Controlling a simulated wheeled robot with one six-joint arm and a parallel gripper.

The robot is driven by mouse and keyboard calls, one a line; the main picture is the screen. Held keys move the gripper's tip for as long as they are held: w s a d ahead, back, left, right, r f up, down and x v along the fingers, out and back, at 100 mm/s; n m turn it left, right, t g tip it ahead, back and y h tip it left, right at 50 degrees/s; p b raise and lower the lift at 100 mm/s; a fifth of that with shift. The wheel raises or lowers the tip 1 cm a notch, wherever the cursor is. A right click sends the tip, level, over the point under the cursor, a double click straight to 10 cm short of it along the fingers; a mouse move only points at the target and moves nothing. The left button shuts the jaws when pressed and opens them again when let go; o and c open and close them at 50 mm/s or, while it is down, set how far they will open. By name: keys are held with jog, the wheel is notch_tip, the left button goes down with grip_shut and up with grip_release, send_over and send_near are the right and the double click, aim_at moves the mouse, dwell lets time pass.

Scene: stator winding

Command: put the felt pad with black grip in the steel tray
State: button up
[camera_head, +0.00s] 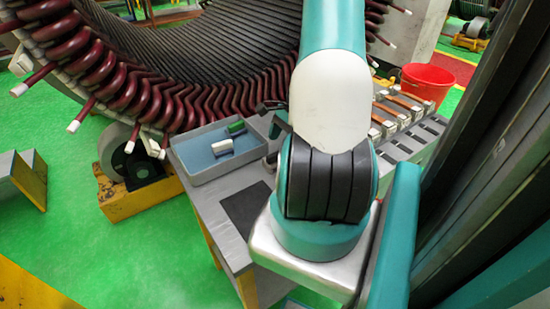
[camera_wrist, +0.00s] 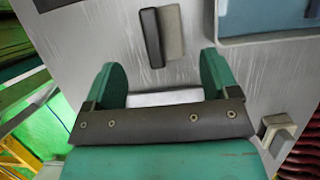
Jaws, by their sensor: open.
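The felt pad with black grip (camera_wrist: 174,32) lies on the grey bench top in the wrist view, beyond my fingertips; its dark grip is on the left and its pale felt on the right. My gripper (camera_wrist: 165,75) is open, with its two green fingers apart and the pad outside them. The steel tray (camera_wrist: 262,39) is at the upper right of the wrist view, to the right of the pad. In the head view the tray (camera_head: 230,168) stands left of my arm, with a white piece and a green piece on its blue floor. My arm hides part of the bench there.
A dark mat (camera_head: 245,205) lies on the bench in front of the tray. The large stator with red coil ends (camera_head: 115,85) stands behind the tray. A small block (camera_wrist: 277,128) is right of my gripper. A red bucket (camera_head: 428,82) stands at the back right.

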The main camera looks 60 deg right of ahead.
aim_at(274, 155)
jog(key=f, duration=0.1)
jog(key=w+a+f+p, duration=0.1)
jog(key=a+f+p, duration=0.1)
jog(key=shift+w+f, duration=0.2)
jog(key=shift+w, duration=0.1)
jog(key=shift+w+a+f, duration=0.1)
jog(key=shift+a+f, duration=0.1)
jog(key=shift+f, duration=0.4)
jog(key=c, duration=1.1)
